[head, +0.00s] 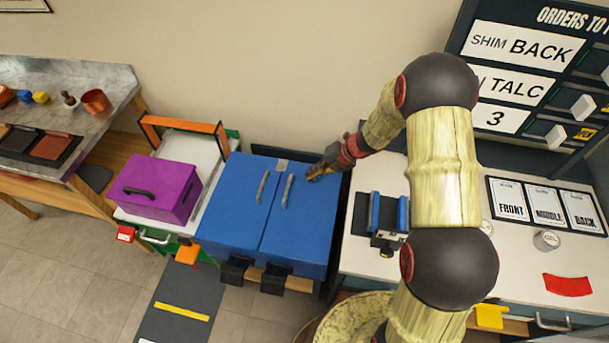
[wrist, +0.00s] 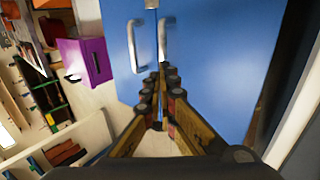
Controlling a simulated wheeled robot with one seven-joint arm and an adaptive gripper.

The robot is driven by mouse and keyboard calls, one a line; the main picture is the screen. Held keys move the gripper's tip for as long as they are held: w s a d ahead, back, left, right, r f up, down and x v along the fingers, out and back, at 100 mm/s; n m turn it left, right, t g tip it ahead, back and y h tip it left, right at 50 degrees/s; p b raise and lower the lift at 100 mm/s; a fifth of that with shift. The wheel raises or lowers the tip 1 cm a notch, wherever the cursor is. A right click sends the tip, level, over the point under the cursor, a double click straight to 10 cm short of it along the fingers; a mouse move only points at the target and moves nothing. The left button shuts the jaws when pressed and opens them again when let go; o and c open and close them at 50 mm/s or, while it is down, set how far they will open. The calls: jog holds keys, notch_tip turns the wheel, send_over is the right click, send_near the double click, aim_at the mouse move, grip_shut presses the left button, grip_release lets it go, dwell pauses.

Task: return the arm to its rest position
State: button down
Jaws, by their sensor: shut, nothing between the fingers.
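My arm (head: 443,165) rises on the right in the head view and bends over to the left. My gripper (head: 318,174) is at its end, by the right door of the blue cabinet (head: 250,238), close to the right door handle. In the wrist view my gripper (wrist: 162,72) is shut with its fingertips together and nothing between them. The blue cabinet doors (wrist: 215,75) are shut, and two grey handles stand just beyond the fingertips. I cannot tell whether the fingertips touch the door or handle.
A purple box (head: 160,188) with a black handle stands left of the cabinet. A white worktop (head: 375,262) on the right bears a blue-jawed fixture (head: 388,215), cards, a small can (head: 546,240) and a red piece (head: 568,285). An order board (head: 530,75) stands behind.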

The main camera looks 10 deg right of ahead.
jog(key=shift+s+d+r, duration=0.2)
jog(key=shift+d+r, duration=0.1)
jog(key=shift+r, duration=0.2)
